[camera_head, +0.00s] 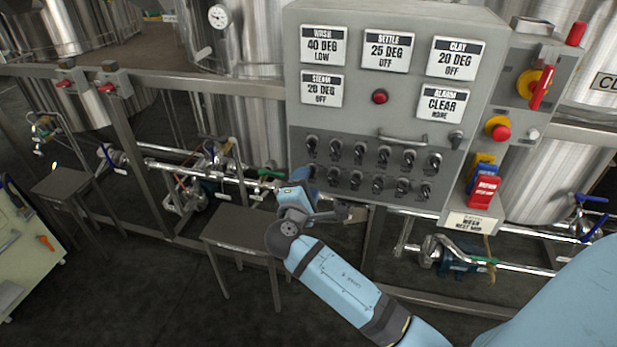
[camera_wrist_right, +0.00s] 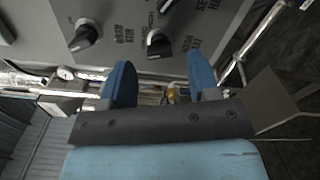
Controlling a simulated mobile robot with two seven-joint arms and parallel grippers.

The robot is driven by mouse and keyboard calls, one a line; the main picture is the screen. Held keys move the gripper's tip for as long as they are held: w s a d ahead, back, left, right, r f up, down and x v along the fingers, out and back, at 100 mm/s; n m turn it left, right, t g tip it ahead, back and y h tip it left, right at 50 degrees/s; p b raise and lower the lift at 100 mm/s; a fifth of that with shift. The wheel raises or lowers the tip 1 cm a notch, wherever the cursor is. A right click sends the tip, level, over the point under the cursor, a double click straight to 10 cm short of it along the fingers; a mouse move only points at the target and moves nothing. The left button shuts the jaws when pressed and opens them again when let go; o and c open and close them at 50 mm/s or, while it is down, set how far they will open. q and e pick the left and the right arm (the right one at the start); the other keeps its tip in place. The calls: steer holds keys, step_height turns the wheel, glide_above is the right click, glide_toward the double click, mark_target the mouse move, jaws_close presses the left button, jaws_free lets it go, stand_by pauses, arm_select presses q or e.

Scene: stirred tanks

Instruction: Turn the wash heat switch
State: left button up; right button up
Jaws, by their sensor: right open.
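The grey control panel (camera_head: 380,120) carries two rows of black rotary switches (camera_head: 359,154) on its lower part. Their labels are too small to read in the head view, so I cannot tell there which is the wash heat switch. My right gripper (camera_head: 304,178) is at the panel's lower left corner, by the left end of the lower row. In the right wrist view my gripper (camera_wrist_right: 162,76) has its two blue fingers apart with nothing between them. One black switch knob (camera_wrist_right: 158,42) is just beyond the gap, apart from the fingers. Another knob (camera_wrist_right: 85,36) is to its left.
The panel's upper part has white displays; the wash display (camera_head: 324,45) reads 40 DEG LOW. A red button (camera_head: 380,97) and a metal handle (camera_head: 403,138) sit above the switches. A small grey table (camera_head: 240,232) stands below my right gripper, and pipes run behind.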

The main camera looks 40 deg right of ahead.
arm_select(q)
steer(key=shift+a+r+p, duration=0.1)
steer(key=shift+r+p, duration=0.15)
steer(key=shift+p, duration=0.55)
arm_select(e)
steer(key=v, duration=1.1)
arm_select(q)
steer(key=shift+r, duration=0.1)
arm_select(e)
steer(key=shift+s+a, duration=0.1)
steer(key=shift+a, duration=0.05)
